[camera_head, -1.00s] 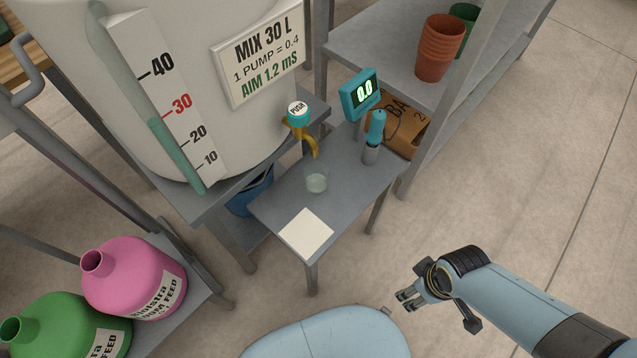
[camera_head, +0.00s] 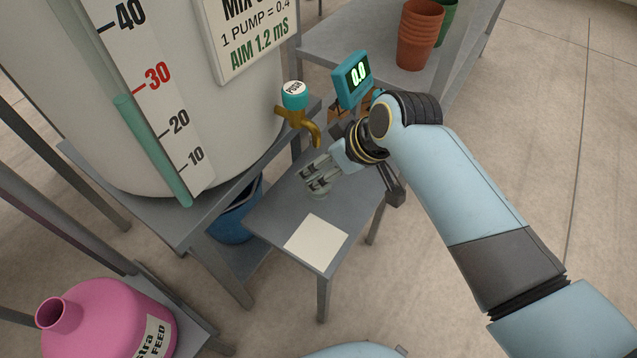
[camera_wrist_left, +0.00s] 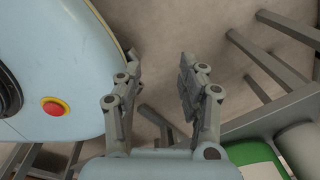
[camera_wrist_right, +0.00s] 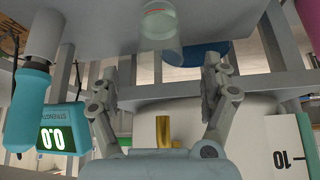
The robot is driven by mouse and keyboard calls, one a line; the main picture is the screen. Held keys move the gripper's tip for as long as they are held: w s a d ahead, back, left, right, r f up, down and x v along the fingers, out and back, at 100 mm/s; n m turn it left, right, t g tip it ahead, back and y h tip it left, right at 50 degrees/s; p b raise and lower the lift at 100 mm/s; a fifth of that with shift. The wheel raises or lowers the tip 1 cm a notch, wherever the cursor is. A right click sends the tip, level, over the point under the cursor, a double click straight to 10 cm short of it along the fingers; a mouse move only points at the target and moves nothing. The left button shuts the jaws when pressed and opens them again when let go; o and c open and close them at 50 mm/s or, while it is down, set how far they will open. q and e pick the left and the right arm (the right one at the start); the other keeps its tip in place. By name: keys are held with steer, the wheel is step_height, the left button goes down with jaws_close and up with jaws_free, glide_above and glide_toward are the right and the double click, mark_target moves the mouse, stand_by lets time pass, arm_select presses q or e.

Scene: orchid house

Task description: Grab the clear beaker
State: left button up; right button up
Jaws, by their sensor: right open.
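The clear beaker (camera_wrist_right: 160,28) stands on the small grey table (camera_head: 270,217); the right wrist view shows it upside down at the top, just beyond the fingertips and roughly centred between them. In the head view the fingers largely cover it. My right gripper (camera_head: 318,177) is open over the table; in the right wrist view its fingers (camera_wrist_right: 162,78) are wide apart with nothing between them. My left gripper (camera_wrist_left: 157,72) shows only in the left wrist view, open and empty, over the floor beside my base.
A brass tap (camera_head: 299,124) with a teal push cap hangs near the gripper. A teal meter (camera_head: 353,80) reads 0.0; its teal-handled probe (camera_wrist_right: 33,85) stands beside the beaker. A white sheet (camera_head: 316,243) lies at the table's front. A blue bucket (camera_head: 232,226) is below.

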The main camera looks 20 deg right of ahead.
mark_target(319, 172)
steer(key=b+x, duration=0.1)
steer(key=x, duration=0.1)
steer(key=b+x, duration=0.1)
steer(key=x, duration=0.2)
steer(key=shift+s+d+f, duration=0.1)
steer(key=shift+s, duration=0.15)
steer(key=shift+w+f, duration=0.15)
steer(key=c, duration=0.5)
arm_select(q)
steer(key=shift+w+a+f, duration=0.1)
steer(key=shift+a+f, duration=0.1)
steer(key=shift+f, duration=0.4)
steer(key=shift+a+f, duration=0.15)
steer(key=shift+f, duration=0.45)
arm_select(e)
steer(key=c, duration=0.8)
arm_select(q)
steer(key=shift+r, duration=0.1)
arm_select(e)
steer(key=shift+r, duration=0.25)
